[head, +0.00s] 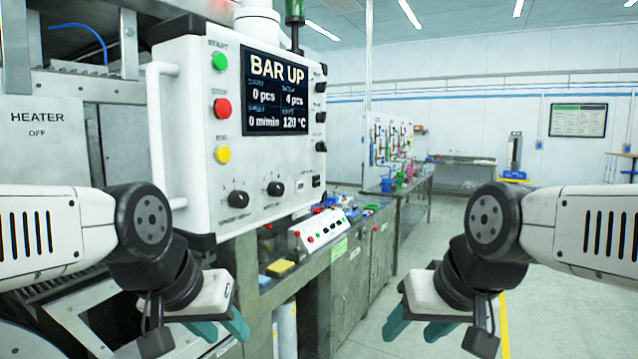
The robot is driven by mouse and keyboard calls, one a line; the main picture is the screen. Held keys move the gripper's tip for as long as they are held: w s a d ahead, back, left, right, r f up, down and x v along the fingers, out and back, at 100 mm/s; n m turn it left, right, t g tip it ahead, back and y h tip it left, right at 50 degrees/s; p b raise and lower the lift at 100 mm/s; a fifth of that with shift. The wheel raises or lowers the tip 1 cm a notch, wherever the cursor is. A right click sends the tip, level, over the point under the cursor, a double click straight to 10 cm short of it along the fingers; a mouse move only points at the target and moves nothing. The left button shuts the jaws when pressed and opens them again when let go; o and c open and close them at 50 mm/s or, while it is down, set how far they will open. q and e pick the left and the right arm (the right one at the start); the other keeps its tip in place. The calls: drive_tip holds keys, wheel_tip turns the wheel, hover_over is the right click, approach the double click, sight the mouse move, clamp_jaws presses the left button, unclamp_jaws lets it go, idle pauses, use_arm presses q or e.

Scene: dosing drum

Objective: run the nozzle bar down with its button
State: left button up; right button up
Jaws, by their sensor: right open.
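A white control panel (262,170) hangs at the left in the head view. Its dark screen (277,98) reads "BAR UP", with 0 pcs, 4 pcs, 0 m/min and 120 °C below. A green button (219,61), a red button (222,107) and a yellow button (223,154) stand in a column left of the screen. Their labels are too small to read surely. I cannot pick out the nozzle bar. My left gripper (222,329) is open and empty, below the panel and apart from it. My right gripper (416,328) is open and empty, further right over the floor.
Black knobs (239,199) sit low on the panel, and a white handle (158,130) runs down its left side. A grey workbench (350,270) with a small button box (322,229) stands behind. Floor (390,300) is clear between the bench and my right arm.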

use_arm(q)
clamp_jaws()
idle(1.7)
